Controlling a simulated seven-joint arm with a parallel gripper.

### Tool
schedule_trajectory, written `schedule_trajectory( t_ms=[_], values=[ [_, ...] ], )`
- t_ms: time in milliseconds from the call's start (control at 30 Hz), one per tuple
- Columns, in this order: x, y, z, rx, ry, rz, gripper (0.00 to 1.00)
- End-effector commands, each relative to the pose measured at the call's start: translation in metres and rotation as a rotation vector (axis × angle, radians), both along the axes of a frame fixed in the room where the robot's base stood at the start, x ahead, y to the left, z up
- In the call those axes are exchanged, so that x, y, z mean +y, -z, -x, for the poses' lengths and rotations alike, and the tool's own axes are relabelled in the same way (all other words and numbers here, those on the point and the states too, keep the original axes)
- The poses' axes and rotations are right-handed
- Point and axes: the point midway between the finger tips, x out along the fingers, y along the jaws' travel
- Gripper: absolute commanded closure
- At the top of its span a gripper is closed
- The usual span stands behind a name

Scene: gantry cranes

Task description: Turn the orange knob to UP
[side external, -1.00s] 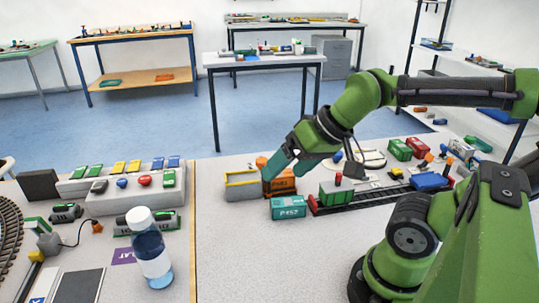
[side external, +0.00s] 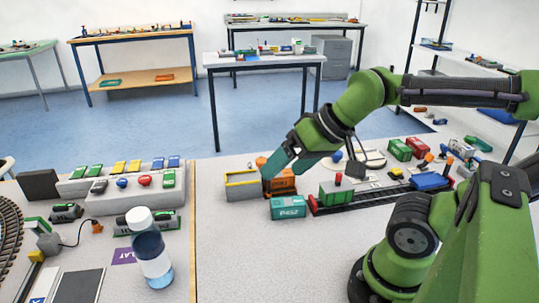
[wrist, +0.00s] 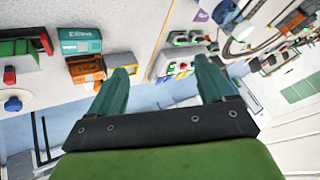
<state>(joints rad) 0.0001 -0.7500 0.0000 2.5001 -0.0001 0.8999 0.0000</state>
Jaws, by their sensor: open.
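I cannot single out the orange knob with certainty. A small orange piece (side external: 261,162) shows just behind my gripper in the side view, partly hidden, and its shape is unclear. My gripper (side external: 283,168) is open and empty, its teal fingers pointing down at the back of the orange container (side external: 284,186). In the wrist view my gripper (wrist: 163,68) has its two fingers wide apart with nothing between the tips. The orange container (wrist: 87,69) is there left of the fingers. No UP marking is readable.
A yellow-rimmed grey box (side external: 242,185) and a teal container (side external: 288,207) stand close to the orange container. A rail track (side external: 340,205) with wagons lies to the right. A button panel (side external: 130,203) and a bottle (side external: 151,250) are at left. The front middle tabletop is clear.

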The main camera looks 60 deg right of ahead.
Motion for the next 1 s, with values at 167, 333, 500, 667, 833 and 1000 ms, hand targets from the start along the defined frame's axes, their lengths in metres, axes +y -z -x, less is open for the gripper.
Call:
schedule_trajectory(
  t_ms=[167,333,500,667,833,1000],
  values=[
    [-0.005,0.008,-0.003,0.038,0.022,-0.004,0.28],
    [-0.036,0.019,-0.035,0.141,0.124,-0.052,0.28],
    [-0.095,0.029,-0.086,0.217,0.167,-0.054,0.28],
    [-0.167,0.048,-0.128,0.257,0.141,0.007,0.28],
    [-0.245,0.072,-0.159,0.277,0.037,0.128,0.28],
    [-0.285,0.07,-0.18,0.243,-0.133,0.265,0.28]
  ],
)
